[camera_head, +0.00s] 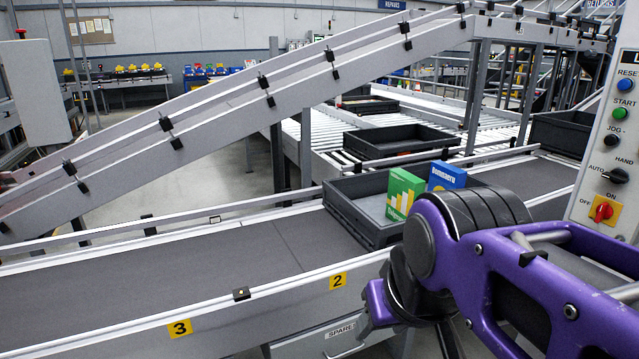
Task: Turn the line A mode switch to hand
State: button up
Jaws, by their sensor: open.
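The control panel (592,190) stands at the right edge, its title cut off after an "L". Its mode switch (617,175) is a black knob with AUTO at its left and HAND at its upper right. The knob appears to lie towards AUTO, though it is small. My purple arm (540,290) fills the lower right, below and left of the panel, apart from the switch in the picture. I cannot make out my gripper's fingers; no part of my arm covers the switch.
A blue RESET button (625,85), green START button (619,113), black JOG knob (611,140) and red OFF/ON switch (604,211) surround it. A conveyor (190,275) carries a black tote (340,200) with green (404,193) and blue (446,176) boxes behind my arm.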

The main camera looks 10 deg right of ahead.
aim_at(618, 177)
jog(key=k+j, duration=0.15)
jog(key=k, duration=0.2)
jog(key=k+j, duration=0.1)
jog(key=k, duration=0.25)
jog(key=z, duration=1.6)
jog(key=u, duration=0.5)
jog(key=i+l+u, duration=0.55)
jog(key=u, duration=0.15)
jog(key=i+l+u, duration=0.1)
jog(key=i+l, duration=0.15)
jog(key=l, duration=0.15)
jog(key=i+l+u, duration=0.15)
jog(key=l, duration=0.25)
